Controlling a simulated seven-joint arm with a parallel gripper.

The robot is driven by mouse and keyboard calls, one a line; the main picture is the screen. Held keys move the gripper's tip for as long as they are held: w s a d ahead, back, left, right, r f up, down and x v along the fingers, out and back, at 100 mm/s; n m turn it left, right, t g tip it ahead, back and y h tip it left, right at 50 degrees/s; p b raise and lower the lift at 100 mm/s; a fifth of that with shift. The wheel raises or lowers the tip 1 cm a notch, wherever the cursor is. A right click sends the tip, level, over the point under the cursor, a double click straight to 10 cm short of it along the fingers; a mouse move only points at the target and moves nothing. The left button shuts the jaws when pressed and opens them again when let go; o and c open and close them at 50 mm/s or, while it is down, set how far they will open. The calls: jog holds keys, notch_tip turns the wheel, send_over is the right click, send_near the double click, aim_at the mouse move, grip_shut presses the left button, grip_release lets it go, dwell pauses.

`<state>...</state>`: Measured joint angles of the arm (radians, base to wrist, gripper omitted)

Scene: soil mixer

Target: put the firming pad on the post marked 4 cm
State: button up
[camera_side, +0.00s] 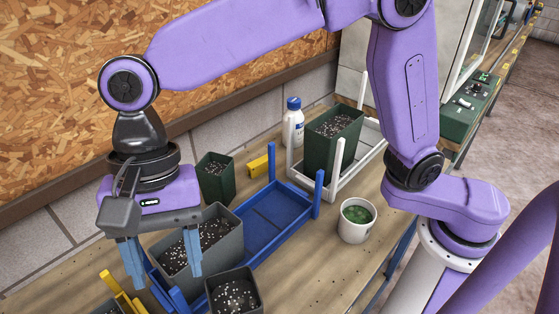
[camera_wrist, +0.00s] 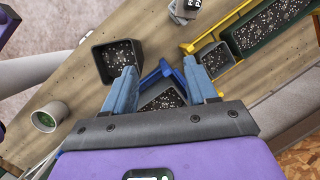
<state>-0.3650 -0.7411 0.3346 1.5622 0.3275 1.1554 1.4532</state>
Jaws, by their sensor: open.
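My gripper (camera_side: 163,262) is open and empty, pointing down over the blue tray, with a finger on each side of the near part of a grey soil-filled pot (camera_side: 205,243). In the wrist view the open fingers (camera_wrist: 160,73) have that pot (camera_wrist: 163,98) below and between them. A grey piece with partly cut-off lettering (camera_wrist: 186,10) lies at the top edge of the wrist view; I cannot tell whether it is the firming pad. Upright posts rise from the blue tray (camera_side: 318,192) and the white tray (camera_side: 338,156). No 4 cm mark is readable.
Another grey pot (camera_side: 236,292) stands close in front. A yellow rack (camera_wrist: 190,47) is at upper right in the wrist view.

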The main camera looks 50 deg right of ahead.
jog(key=s+d+f+n+t, duration=0.1)
jog(key=d+n, duration=0.5)
jog(key=d, duration=0.6)
jog(key=s+d+f+n+t+h, duration=0.1)
jog(key=s+d+f+n, duration=0.2)
jog(key=d, duration=1)
jog(key=s+d+f+n+h, duration=0.1)
jog(key=s+d+f+n, duration=0.1)
jog(key=s+d+n, duration=0.3)
jog(key=d+n, duration=0.4)
jog(key=d, duration=0.4)
jog(key=shift+d+f+t, duration=0.15)
jog(key=shift+f+t, duration=0.15)
jog(key=shift+t, duration=0.1)
